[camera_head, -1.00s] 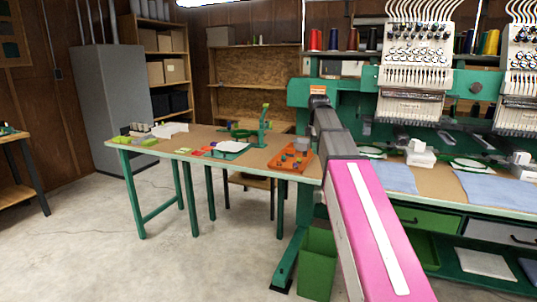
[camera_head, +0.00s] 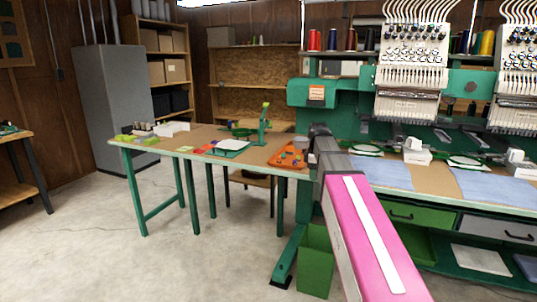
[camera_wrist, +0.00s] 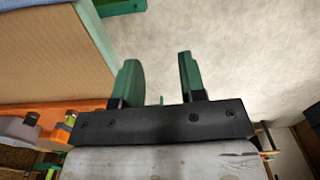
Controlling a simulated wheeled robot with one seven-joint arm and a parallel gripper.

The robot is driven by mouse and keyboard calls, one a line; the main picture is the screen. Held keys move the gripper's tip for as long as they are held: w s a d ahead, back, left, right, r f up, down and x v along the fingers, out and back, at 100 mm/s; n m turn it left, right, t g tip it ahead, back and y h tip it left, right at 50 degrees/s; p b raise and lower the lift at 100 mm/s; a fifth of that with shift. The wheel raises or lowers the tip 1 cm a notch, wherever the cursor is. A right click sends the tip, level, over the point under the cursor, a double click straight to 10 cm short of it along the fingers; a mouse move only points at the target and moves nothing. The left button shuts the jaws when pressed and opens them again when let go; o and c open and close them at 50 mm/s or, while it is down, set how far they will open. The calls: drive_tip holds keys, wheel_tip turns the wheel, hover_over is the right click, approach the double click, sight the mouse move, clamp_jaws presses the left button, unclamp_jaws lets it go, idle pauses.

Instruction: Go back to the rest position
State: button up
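My gripper (camera_wrist: 158,62) shows in the wrist view with two green fingers held apart. The gap between the fingertips is empty, with pale concrete floor behind it. In the head view my pink and grey arm reaches up from the bottom right of centre, and the gripper itself is hidden behind the arm's far end. That end is in front of the green embroidery machine (camera_head: 338,92), near the right end of the worktable.
An orange tray (camera_head: 277,160) with small parts sits on the brown-topped worktable (camera_head: 188,142). Blue cloths (camera_head: 380,172) lie under the machine heads. A green bin (camera_head: 316,265) stands on the floor below. Open concrete floor (camera_head: 150,255) lies at left.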

drive_tip(key=s+f+m, duration=0.7)
drive_tip(key=s+f, duration=0.2)
drive_tip(key=f, duration=0.5)
drive_tip(key=s+f+m, duration=0.7)
drive_tip(key=s+f, duration=0.3)
drive_tip(key=f, duration=0.5)
drive_tip(key=shift+s+f, duration=0.15)
drive_tip(key=shift+s, duration=0.1)
